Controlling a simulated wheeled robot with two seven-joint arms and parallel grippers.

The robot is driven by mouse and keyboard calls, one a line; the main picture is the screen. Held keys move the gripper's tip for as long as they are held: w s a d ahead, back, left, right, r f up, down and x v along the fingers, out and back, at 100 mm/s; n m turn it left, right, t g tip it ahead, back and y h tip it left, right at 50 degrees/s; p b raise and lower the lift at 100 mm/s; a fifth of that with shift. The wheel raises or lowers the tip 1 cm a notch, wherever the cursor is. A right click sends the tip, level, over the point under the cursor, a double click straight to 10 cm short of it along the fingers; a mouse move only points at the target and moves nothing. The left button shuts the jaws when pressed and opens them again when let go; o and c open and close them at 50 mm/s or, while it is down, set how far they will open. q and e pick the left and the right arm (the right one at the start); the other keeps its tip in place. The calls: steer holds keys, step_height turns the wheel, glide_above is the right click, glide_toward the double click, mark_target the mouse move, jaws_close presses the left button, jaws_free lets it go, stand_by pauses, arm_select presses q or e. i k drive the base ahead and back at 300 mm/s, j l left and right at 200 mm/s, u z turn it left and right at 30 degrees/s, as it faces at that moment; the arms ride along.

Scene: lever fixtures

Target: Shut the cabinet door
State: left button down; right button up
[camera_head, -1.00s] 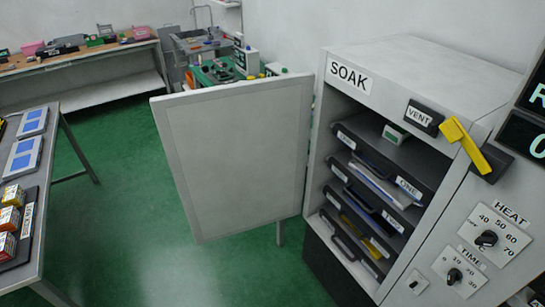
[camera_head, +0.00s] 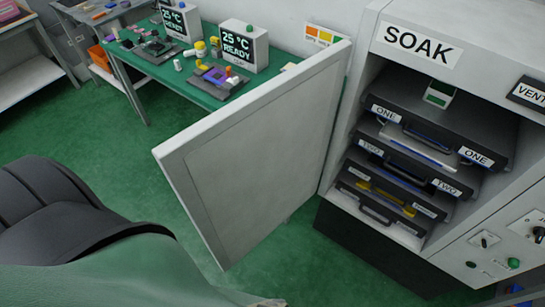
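The cabinet door (camera_head: 262,155) is a flat pale grey panel with a raised frame. It stands wide open, swung out to the left of the cabinet (camera_head: 362,195), joined at the cabinet's left front edge. The cabinet is marked SOAK (camera_head: 416,43), and its opening is uncovered. Inside are several dark trays on shelves, with labels such as ONE (camera_head: 479,156) and TWO (camera_head: 446,187). A dark and grey-green part of an arm of mine fills the lower left, in front of the door's lower left side. Neither gripper's fingers show.
A green-topped bench (camera_head: 200,92) behind the door carries two READY display boxes (camera_head: 243,45) and small items. A control panel with knobs (camera_head: 484,240) is right of the trays. Green floor (camera_head: 110,140) is clear left of the door.

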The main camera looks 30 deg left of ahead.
mark_target(241, 170)
steer(key=j+z, duration=0.2)
steer(key=j, duration=0.25)
steer(key=j+z, duration=0.2)
steer(key=j, duration=0.3)
steer(key=j+z, duration=0.15)
steer(key=j, duration=0.3)
steer(key=k+j+z, duration=0.2)
steer(key=j, duration=0.25)
steer(key=j+z, duration=0.2)
steer(key=j, duration=0.25)
steer(key=k+j+z, duration=0.2)
steer(key=j, duration=0.25)
steer(key=i, duration=0.1)
